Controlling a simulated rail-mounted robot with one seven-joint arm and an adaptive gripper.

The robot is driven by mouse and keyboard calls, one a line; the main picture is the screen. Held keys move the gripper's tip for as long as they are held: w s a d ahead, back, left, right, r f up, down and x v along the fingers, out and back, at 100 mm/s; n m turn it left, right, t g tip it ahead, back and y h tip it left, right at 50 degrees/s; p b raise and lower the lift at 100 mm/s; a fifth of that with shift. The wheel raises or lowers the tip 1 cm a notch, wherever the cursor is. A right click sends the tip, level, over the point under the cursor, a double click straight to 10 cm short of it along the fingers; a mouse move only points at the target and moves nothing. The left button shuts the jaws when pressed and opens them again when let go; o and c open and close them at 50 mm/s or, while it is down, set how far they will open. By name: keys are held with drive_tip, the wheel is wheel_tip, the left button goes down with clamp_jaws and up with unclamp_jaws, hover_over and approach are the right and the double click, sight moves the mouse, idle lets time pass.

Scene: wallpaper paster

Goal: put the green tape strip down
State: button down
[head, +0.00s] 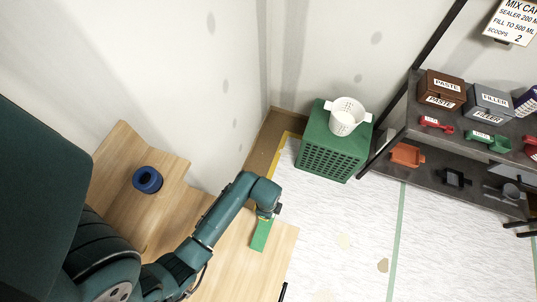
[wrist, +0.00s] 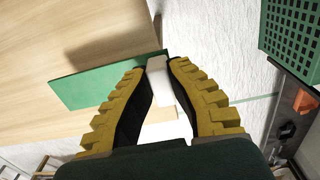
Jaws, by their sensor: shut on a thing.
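The green tape strip (head: 261,236) shows in the head view just below my gripper (head: 267,213), over the wooden board. In the wrist view the flat green strip (wrist: 95,84) reaches left from my yellow-ridged gripper (wrist: 157,70). A pale block (wrist: 159,84) sits between the fingertips at the strip's right end and looks joined to it. My gripper is shut on this pale end piece. I cannot tell whether the strip touches the board.
The wooden board (head: 274,272) has bare room around the strip. A blue tape roll (head: 147,180) lies at the left. A green crate (head: 320,150) bears a white bucket (head: 346,117). A dark shelf (head: 450,172) with boxes and scoops stands at the right.

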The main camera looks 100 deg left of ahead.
wheel_tip(320, 180, down, 4)
drive_tip(key=shift+f, duration=0.1)
drive_tip(key=shift+f+b, duration=0.1)
drive_tip(key=shift+b, duration=0.25)
drive_tip(key=c, duration=1.2)
unclamp_jaws()
wheel_tip(320, 180, up, 12)
drive_tip(key=shift+a+r+p, duration=0.1)
drive_tip(key=shift+r+p, duration=0.1)
drive_tip(key=shift+p, duration=0.7)
